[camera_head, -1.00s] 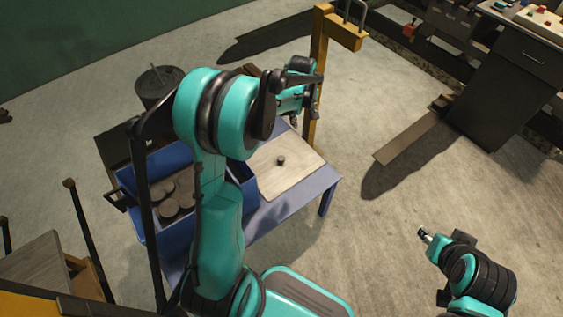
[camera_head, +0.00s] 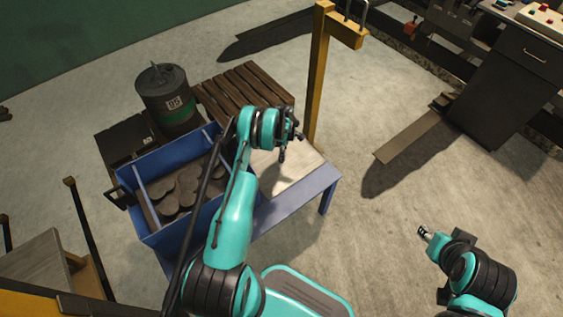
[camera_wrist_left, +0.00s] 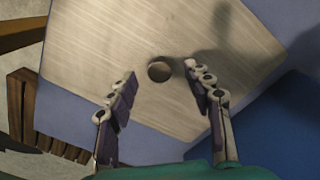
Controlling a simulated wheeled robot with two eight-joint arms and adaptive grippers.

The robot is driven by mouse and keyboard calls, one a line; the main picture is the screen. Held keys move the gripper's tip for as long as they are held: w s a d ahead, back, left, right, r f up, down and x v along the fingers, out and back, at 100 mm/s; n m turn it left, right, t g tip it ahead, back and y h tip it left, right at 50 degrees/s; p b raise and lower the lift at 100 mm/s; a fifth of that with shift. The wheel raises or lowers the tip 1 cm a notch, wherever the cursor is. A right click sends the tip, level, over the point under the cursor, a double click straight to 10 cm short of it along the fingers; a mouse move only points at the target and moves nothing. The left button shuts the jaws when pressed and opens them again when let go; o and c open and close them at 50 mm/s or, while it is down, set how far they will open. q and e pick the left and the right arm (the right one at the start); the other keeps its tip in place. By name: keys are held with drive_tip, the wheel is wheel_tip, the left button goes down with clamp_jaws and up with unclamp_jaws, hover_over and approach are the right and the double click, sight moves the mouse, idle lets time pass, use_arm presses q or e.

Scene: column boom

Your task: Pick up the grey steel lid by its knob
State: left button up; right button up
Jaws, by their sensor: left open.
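The grey steel lid (camera_head: 300,178) is a flat brushed square plate on the blue bench. In the left wrist view the lid (camera_wrist_left: 95,50) fills most of the picture, with its small round dark knob (camera_wrist_left: 159,71) near the middle. My left gripper (camera_wrist_left: 160,76) is open above the lid. Its fingertips appear on either side of the knob, with a gap to each; their height over it is hard to judge. In the head view my left gripper (camera_head: 283,153) hides the knob. My right gripper (camera_head: 424,233) is over the floor at lower right, its jaws too small to read.
A blue bin (camera_head: 196,228) holding dark round discs stands left of the lid. A dark drum (camera_head: 165,98) and a brown slatted pallet (camera_head: 240,88) are behind. A yellow post (camera_head: 318,75) rises behind the bench.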

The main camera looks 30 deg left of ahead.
use_arm(q)
drive_tip(key=f+b, duration=0.1)
drive_tip(key=f, duration=0.2)
drive_tip(key=f+b, duration=0.1)
drive_tip(key=f, duration=0.1)
drive_tip(key=shift+a+f+b, duration=0.1)
drive_tip(key=shift+a+b, duration=0.25)
drive_tip(key=shift+a, duration=0.05)
clamp_jaws()
drive_tip(key=shift+r, duration=0.2)
